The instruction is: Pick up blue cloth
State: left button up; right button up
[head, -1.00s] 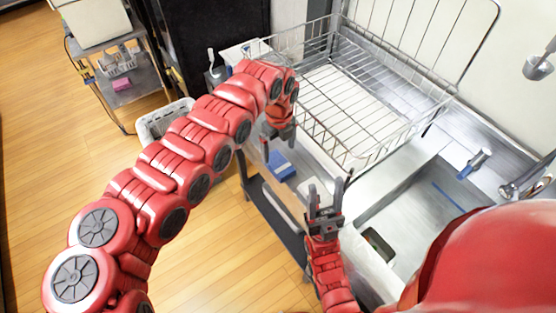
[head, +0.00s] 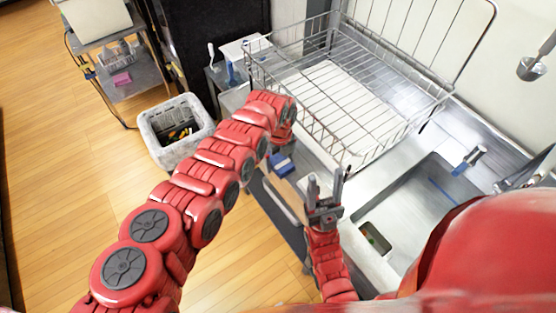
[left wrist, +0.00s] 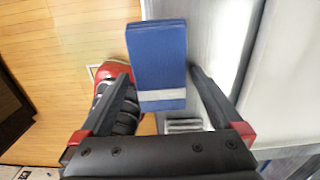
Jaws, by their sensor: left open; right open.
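The blue cloth (head: 281,164) is a folded block near the counter's left edge, partly hidden by my left gripper in the head view. In the left wrist view the cloth (left wrist: 158,50) has a pale grey band near its lower end. My left gripper (left wrist: 160,76) is open, with the cloth showing between its two fingers. I cannot tell whether the fingers touch it. In the head view, the left fingers are mostly hidden by the arm. My right gripper (head: 325,182) is open and empty, pointing up beside the sink, to the right of the cloth.
A wire dish rack (head: 350,150) stands behind and right of the cloth. The steel sink (head: 415,215) lies to the right. A lined bin (head: 165,150) stands on the wooden floor at left, with a cart (head: 125,90) behind it.

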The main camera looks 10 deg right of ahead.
pick_arm(q)
jog(key=shift+c, duration=0.2)
jog(key=c, duration=1.1)
jog(key=shift+c, duration=0.2)
jog(key=shift+r, duration=0.15)
